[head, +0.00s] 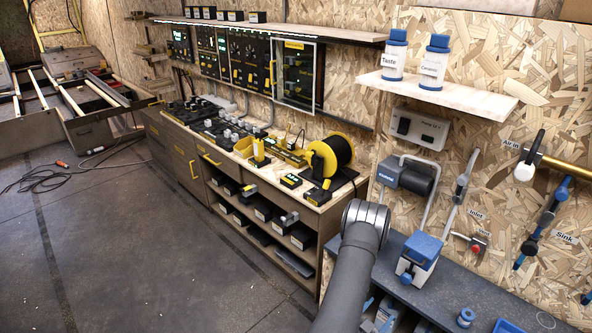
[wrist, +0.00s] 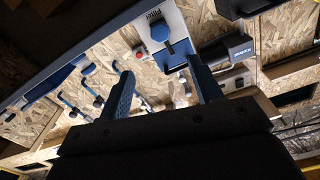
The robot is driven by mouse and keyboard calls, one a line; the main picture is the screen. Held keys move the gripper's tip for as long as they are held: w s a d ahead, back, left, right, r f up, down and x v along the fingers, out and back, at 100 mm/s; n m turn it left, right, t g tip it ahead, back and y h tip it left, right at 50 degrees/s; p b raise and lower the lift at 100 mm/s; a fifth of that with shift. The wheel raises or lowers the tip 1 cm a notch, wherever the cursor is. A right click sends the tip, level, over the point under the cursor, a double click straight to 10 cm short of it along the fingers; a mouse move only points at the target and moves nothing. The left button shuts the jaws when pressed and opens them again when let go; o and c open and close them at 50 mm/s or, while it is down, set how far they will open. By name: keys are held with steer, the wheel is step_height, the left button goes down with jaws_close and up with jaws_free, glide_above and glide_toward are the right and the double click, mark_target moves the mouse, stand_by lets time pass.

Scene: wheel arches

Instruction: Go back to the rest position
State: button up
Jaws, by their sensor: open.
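My gripper (wrist: 160,72) shows in the wrist view with its two blue fingers wide apart and nothing held between them. Beyond the fingers are a white device with a blue knob (wrist: 159,32) and a dark pump (wrist: 224,50) on the chipboard wall. In the head view a dark grey link of my arm rises from the bottom edge; my gripper is not visible there. The white device with a blue top (head: 418,255) stands on the grey bench, just right of my arm.
The grey bench (head: 470,290) runs along the wall at the right. Blue-capped bottles (head: 394,55) stand on a wooden shelf (head: 450,94). A brass pipe (head: 565,165) and blue valves (head: 548,210) are at far right. A workbench with a yellow reel (head: 330,158) stands left. The floor (head: 130,240) is mostly clear.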

mark_target(404, 280)
steer(key=x, duration=1.7)
steer(key=shift+d, duration=0.15)
steer(key=shift+m, duration=0.4)
steer(key=m, duration=1.3)
steer(key=shift+a, duration=0.2)
steer(key=m, duration=0.4)
